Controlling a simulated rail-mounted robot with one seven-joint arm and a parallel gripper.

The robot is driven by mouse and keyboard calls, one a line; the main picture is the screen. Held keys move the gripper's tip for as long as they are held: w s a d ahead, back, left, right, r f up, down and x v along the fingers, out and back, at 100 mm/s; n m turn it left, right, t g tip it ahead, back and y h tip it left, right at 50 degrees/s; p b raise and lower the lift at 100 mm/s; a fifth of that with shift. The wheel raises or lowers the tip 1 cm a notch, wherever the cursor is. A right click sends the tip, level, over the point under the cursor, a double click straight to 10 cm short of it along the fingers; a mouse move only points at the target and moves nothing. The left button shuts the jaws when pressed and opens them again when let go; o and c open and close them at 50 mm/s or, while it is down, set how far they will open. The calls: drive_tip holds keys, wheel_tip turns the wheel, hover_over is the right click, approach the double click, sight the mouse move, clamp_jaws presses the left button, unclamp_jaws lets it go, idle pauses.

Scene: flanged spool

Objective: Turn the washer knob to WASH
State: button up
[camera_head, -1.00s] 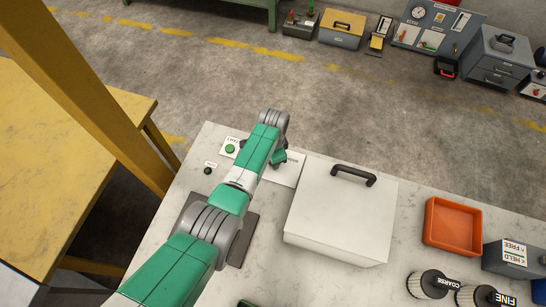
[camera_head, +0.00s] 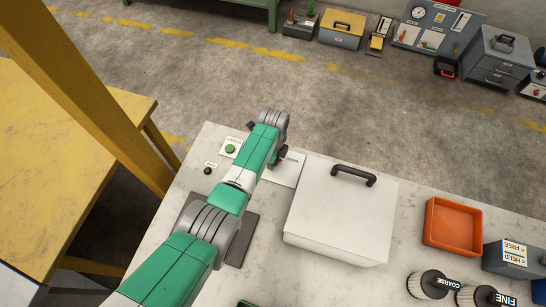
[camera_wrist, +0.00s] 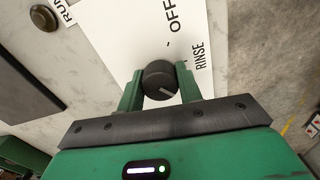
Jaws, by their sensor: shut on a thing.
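In the wrist view the black round knob (camera_wrist: 159,80) sits on a white panel (camera_wrist: 146,32). A pale pointer line on the knob slants toward the lower right of the picture. The panel words OFF and RINSE show beyond the knob; no WASH mark is readable. My gripper (camera_wrist: 160,73) has its green fingers on either side of the knob and is shut on it. In the head view the white panel (camera_head: 289,170) shows at the right of my arm, which hides most of the gripper and the knob.
A white lidded box (camera_head: 335,219) with a black handle stands close right of the panel. A green button (camera_head: 230,149) and a small dark round part (camera_head: 207,171) lie left of my arm. An orange tray (camera_head: 429,238) is farther right. A yellow post (camera_head: 85,95) rises at left.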

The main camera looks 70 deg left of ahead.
drive_tip(key=shift+m, duration=0.5)
drive_tip(key=o, duration=1)
drive_tip(key=shift+r, duration=0.1)
wheel_tip(320, 180, up, 8)
drive_tip(key=p, duration=0.2)
drive_tip(key=shift+p, duration=0.35)
drive_tip(key=shift+f, duration=0.2)
